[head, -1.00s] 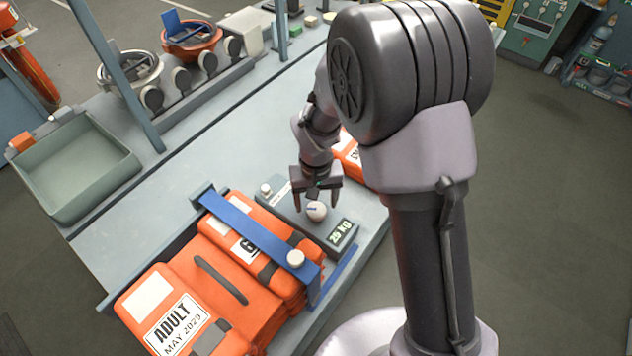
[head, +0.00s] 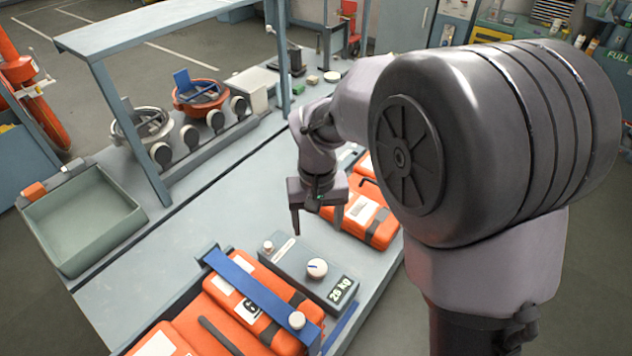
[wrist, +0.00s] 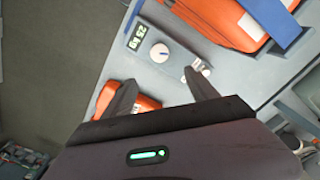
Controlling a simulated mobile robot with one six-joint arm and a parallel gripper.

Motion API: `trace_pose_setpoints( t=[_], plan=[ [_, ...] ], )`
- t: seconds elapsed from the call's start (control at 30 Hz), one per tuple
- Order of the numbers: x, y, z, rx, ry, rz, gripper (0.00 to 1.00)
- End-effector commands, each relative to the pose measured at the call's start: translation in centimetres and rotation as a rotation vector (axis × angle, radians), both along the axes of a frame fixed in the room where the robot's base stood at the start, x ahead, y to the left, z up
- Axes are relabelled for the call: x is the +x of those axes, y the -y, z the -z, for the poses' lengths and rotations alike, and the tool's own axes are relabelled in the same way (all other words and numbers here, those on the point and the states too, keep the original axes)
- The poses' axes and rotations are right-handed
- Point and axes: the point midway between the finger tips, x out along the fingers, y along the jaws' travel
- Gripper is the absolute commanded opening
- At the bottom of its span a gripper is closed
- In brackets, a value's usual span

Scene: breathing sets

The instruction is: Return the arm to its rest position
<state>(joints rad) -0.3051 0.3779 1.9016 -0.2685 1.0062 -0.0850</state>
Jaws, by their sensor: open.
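My gripper (head: 318,215) is open and empty, raised above the bench with its fingers pointing down. It also shows in the wrist view (wrist: 163,92), with its two fingers apart and nothing between them. Below and in front of it is a grey box (head: 290,262) with a white dial (head: 317,267) and a display that reads 25 kg. The box also shows in the wrist view (wrist: 172,68), beyond the fingertips. My arm's large upper joint hides the right part of the bench.
Orange packs (head: 265,290) under a blue bar (head: 250,285) lie at the near edge. Another orange pack (head: 365,215) lies right of the gripper. A green-grey tray (head: 85,225) sits at the left. A shelf post (head: 130,135) stands behind. The bench middle (head: 215,205) is clear.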

Motion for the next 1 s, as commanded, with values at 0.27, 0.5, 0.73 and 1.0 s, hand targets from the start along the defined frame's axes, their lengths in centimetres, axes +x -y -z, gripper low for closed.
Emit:
trace_pose_setpoints(
  t=[0.27, 0.5, 0.73, 1.0],
  plan=[
    [-4.6, 4.1, -2.9, 0.100, 0.149, 0.169, 0.67],
    [-15.2, 8.4, -2.2, 0.256, 0.392, 0.425, 0.67],
    [-17.9, 8.9, -1.4, 0.299, 0.462, 0.492, 0.67],
    [-17.9, 8.9, -1.6, 0.298, 0.461, 0.490, 0.67]
  ],
)
